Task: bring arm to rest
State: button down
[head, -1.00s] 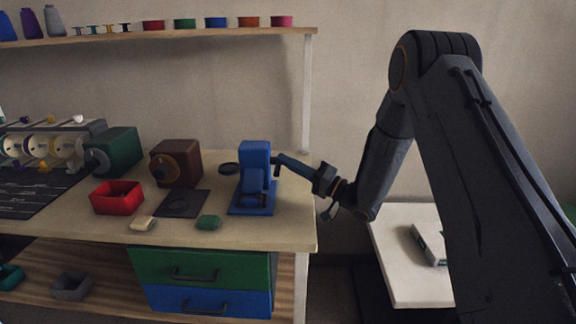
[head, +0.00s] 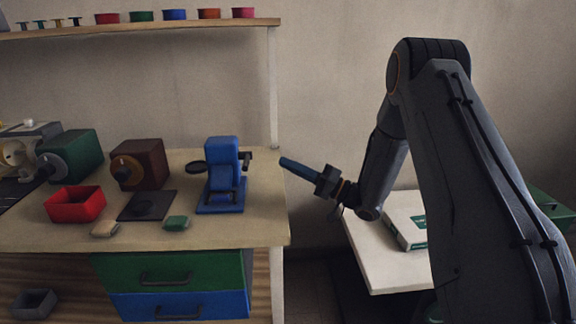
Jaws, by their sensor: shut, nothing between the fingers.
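My gripper (head: 284,162) is at the end of my arm, to the right of the blue press (head: 222,176) and a little above the table's right edge. Its blue fingers are together with nothing between them and point left. A gap shows between the fingertips and the press. My forearm hangs down from the elbow at the upper right.
The worktable (head: 258,222) holds a red tray (head: 76,206), a brown box (head: 140,163), a green box (head: 72,156) and a dark square plate (head: 147,206). A shelf (head: 200,27) with spools runs above. A white side table (head: 385,276) with a white box (head: 406,230) stands below my arm.

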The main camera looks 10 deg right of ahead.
jog(key=w+d+m+t+h, duration=0.1)
jog(key=w+d+t+h, duration=0.3)
jog(key=h, duration=0.7)
jog(key=s+d+f+m+g+h+p, duration=0.1)
jog(key=s+d+f+g+h, duration=0.2)
jog(key=s+d+g+h, duration=0.5)
jog(key=s+a+f+n+g, duration=0.1)
jog(key=s+g, duration=0.5)
jog(key=s, duration=2.6)
jog(key=shift+a, duration=0.35)
jog(key=shift+f, duration=0.1)
